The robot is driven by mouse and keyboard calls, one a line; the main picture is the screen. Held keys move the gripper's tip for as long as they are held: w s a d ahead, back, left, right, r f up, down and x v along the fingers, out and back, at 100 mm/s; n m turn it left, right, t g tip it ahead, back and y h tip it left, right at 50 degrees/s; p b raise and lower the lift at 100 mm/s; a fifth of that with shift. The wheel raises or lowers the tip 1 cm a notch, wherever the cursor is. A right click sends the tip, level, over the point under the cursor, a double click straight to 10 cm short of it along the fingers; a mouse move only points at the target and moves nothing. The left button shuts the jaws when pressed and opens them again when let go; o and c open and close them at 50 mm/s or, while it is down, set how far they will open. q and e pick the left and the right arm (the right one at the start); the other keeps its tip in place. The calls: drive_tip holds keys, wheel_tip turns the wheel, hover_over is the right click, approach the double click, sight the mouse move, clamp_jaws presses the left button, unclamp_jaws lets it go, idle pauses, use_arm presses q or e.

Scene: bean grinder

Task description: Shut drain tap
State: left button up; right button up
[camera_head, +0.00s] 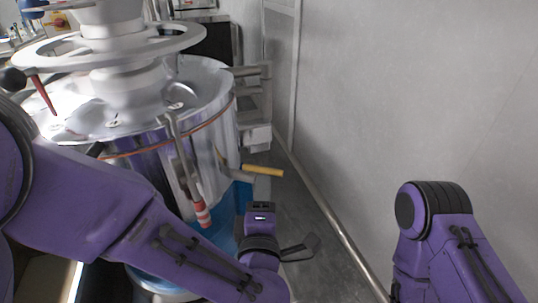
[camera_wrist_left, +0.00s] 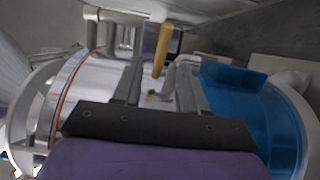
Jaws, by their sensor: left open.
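The drain tap shows as a yellow handle (camera_head: 262,170) sticking out to the right from the side of the steel grinder vessel (camera_head: 226,125). In the left wrist view the yellow handle (camera_wrist_left: 162,50) stands near the top centre, beyond the fingertips, with a metal pipe fitting beside it.
A blue part (camera_head: 243,195) wraps the lower vessel; it fills the right of the wrist view (camera_wrist_left: 245,115). A grey wall (camera_head: 420,90) with a low pipe (camera_head: 335,220) bounds the right. Floor between is narrow.

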sight(263, 170)
use_arm(q)
drive_tip(key=w+d+p, duration=0.1)
drive_tip(key=w+p, duration=0.1)
drive_tip(key=w, duration=0.7)
drive_tip(key=shift+d+h+p, duration=0.2)
drive_tip(key=shift+h+p, duration=0.1)
drive_tip(key=shift+p, duration=0.05)
use_arm(e)
wheel_tip(263, 170, up, 3)
drive_tip(key=shift+s+r, duration=0.1)
drive_tip(key=shift+s, duration=0.05)
use_arm(q)
drive_tip(key=shift+f, duration=0.1)
